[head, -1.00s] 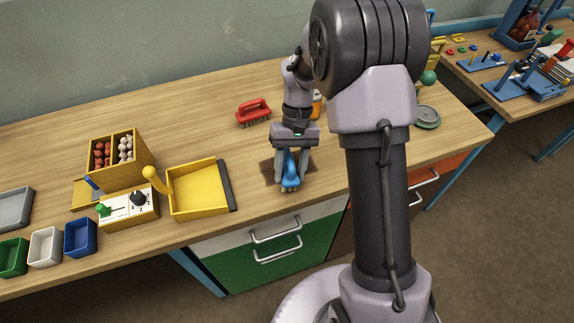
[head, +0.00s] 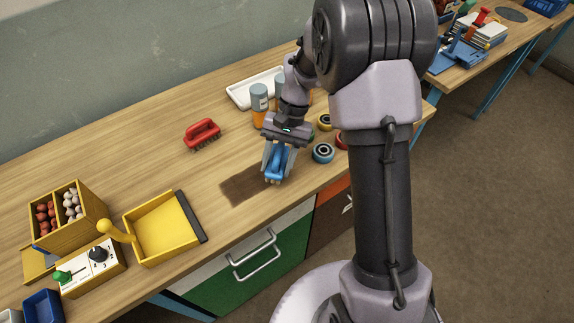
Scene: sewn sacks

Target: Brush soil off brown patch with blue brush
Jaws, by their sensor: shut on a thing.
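My gripper (head: 277,164) is shut on the blue brush (head: 278,163) and holds it bristles down. The brush is at the right end of the brown patch (head: 242,187) on the wooden bench; I cannot tell whether the bristles touch the surface. The patch is a dark, flat, roughly rectangular area whose left part shows clear of the gripper. I cannot make out separate soil grains on it. The brush and gripper hide the patch's right end.
A yellow dustpan (head: 163,225) lies to the left, beside a switch box (head: 90,268) and a yellow box of balls (head: 68,218).

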